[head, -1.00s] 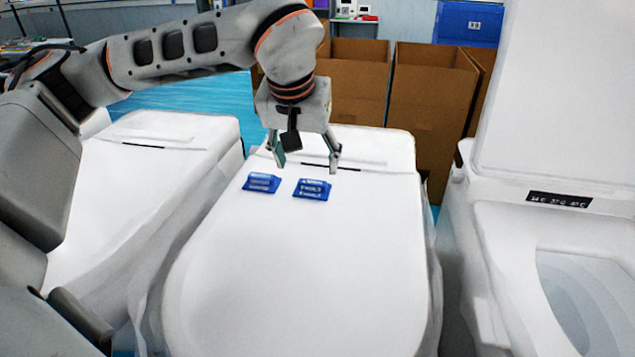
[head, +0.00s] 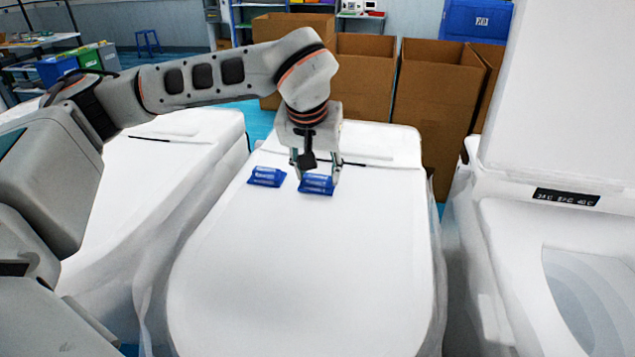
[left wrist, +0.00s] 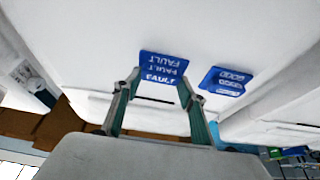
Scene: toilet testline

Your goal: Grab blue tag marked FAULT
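The blue FAULT tag (left wrist: 162,67) lies on the closed white toilet lid. In the head view this tag (head: 317,187) is the right one of two blue tags. The other blue tag (head: 267,177), to its left, reads GOOD in the left wrist view (left wrist: 226,81). My left gripper (head: 316,178) points down at the FAULT tag, with one finger toward each side of it. In the left wrist view the fingers (left wrist: 159,80) are apart, and the tag shows between and beyond their tips. Whether they touch it is unclear. My right gripper is not in view.
The white lid (head: 300,270) is bare in front of the tags. Another closed white toilet (head: 150,215) stands at left, and an open one (head: 540,240) at right. Cardboard boxes (head: 435,105) stand behind.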

